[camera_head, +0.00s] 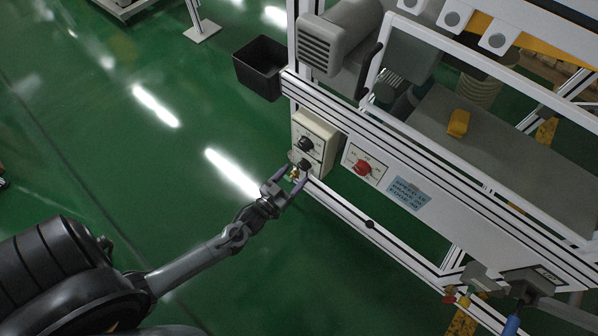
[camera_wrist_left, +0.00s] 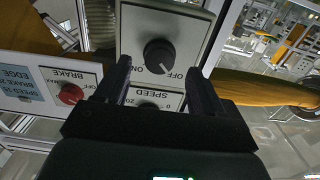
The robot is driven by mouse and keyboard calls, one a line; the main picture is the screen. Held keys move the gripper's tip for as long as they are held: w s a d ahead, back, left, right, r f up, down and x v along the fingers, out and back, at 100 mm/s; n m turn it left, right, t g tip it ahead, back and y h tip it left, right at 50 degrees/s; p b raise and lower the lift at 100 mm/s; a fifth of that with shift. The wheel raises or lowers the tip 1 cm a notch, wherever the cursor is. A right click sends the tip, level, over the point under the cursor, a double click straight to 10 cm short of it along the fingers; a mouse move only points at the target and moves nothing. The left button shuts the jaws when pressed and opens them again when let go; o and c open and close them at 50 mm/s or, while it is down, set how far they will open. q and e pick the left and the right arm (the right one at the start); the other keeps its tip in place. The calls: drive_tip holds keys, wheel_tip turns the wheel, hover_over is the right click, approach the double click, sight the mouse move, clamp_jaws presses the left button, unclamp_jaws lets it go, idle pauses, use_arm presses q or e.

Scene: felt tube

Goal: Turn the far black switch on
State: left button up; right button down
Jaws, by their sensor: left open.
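The black switch (camera_head: 304,163) is the lower of two black knobs on a pale control box fixed to the machine frame. It also shows in the left wrist view (camera_wrist_left: 159,56), with upside-down ON and OFF labels beside it. Its pointer seems turned toward OFF. My left gripper (camera_head: 290,178) is open just in front of this knob. In the left wrist view its two fingers (camera_wrist_left: 158,70) stand on either side of the knob; I cannot tell whether they touch it. My right gripper is not in view.
Above the switch in the head view is another black knob (camera_head: 305,144). A red brake knob (camera_head: 363,167) sits on the panel to the right.

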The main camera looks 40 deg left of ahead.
sight(302, 168)
use_arm(q)
drive_tip(key=shift+w+a+b, duration=0.1)
drive_tip(key=shift+w+b, duration=0.45)
drive_tip(key=shift+w, duration=1.15)
